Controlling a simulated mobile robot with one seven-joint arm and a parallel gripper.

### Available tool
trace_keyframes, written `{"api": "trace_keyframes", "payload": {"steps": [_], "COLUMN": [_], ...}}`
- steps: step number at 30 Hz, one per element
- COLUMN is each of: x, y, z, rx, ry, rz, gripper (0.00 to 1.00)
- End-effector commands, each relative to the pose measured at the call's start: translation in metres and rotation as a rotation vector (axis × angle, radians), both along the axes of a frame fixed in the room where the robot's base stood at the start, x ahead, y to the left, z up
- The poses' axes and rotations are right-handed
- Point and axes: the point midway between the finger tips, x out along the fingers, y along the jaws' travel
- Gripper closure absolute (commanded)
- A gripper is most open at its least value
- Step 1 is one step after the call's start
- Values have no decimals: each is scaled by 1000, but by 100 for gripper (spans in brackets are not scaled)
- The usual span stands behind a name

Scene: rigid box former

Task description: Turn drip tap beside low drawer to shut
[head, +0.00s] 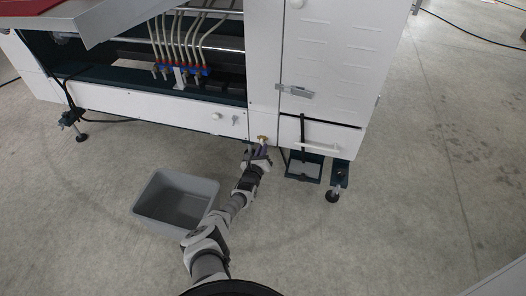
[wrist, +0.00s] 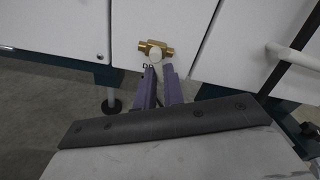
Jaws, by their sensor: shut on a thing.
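The drip tap is a small brass fitting (wrist: 153,47) with a pale round handle (wrist: 156,57), low on the white machine front. In the head view the tap (head: 262,138) is small, just left of the low drawer (head: 319,137). My gripper (wrist: 161,72) has purple fingers reaching up to the tap, with their tips closed on the pale handle. In the head view my gripper (head: 261,150) meets the tap from below. The fingertips partly hide the handle's lower part, and its exact turn is hard to tell.
A grey open bin (head: 176,199) stands on the floor left of my arm. A dark pedal (head: 304,167) and a machine foot (head: 332,195) are at the right, below the drawer. A white bar handle (wrist: 292,55) sticks out right of the tap.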

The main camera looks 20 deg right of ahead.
Motion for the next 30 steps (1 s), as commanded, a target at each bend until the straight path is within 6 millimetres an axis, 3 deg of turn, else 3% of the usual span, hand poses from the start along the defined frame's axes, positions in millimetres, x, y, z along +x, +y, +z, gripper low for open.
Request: {"api": "trace_keyframes", "payload": {"steps": [15,30], "x": [5,6], "y": [7,9], "z": [-2,-2], "rx": [313,390], "ry": [-211,-263], "rz": [1,1], "gripper": [100,100]}}
